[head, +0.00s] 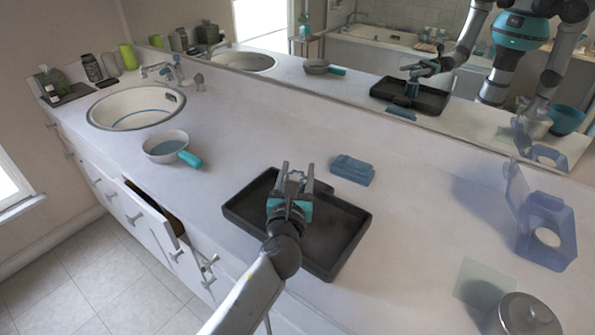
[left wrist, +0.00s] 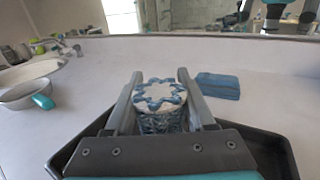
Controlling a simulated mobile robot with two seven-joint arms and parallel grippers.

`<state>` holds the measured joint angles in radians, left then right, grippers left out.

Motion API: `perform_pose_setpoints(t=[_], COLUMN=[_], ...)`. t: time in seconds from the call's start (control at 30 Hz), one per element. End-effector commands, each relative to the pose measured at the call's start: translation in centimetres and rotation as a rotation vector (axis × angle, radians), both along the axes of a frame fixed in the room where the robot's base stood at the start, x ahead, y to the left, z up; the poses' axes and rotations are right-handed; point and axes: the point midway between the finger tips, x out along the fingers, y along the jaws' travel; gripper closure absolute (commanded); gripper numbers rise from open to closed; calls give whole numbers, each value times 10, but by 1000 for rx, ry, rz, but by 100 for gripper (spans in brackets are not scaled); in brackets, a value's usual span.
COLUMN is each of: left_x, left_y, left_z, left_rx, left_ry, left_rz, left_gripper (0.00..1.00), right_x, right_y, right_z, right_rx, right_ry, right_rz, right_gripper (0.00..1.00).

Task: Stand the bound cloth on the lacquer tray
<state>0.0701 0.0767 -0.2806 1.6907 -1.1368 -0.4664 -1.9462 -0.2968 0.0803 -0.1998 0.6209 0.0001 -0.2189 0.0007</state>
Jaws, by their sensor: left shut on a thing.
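The dark lacquer tray (head: 338,232) lies on the white counter below my left gripper (head: 296,168), and it also shows in the left wrist view (left wrist: 268,150). My left gripper is over the tray and shut on a round blue-and-white patterned bundle, which looks like the bound cloth (left wrist: 161,95). Its scalloped top faces up between the two fingers. In the head view my gripper hides most of it. I cannot tell whether its underside touches the tray. My right gripper is not directly in view.
A folded blue cloth (head: 352,169) lies behind the tray. A grey bowl with a teal handle (head: 166,146) and a sink (head: 136,106) are at left. A translucent blue container (head: 546,232) and a metal canister (head: 526,316) stand at right. A mirror runs along the back.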

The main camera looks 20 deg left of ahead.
Motion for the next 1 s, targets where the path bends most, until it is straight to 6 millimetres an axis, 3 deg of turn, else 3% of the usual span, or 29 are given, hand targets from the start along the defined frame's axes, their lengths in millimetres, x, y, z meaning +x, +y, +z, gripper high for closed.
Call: perform_pose_setpoints(t=[0.3, 0.33, 0.63, 1.0], left_x=[0, 0, 0, 0], left_y=[0, 0, 0, 0], left_z=[-1, -1, -1, -2], left_rx=[0, 0, 1, 1], left_ry=[-2, -2, -1, 1], left_rz=[0, 0, 0, 0], left_gripper=[100, 44, 10, 10], right_x=[0, 0, 0, 0], right_y=[0, 0, 0, -1], right_z=[-1, -1, -1, -1], right_rx=[0, 0, 0, -1], right_ry=[0, 0, 0, 1], right_rz=[0, -1, -1, -1], right_gripper=[32, 32, 32, 32])
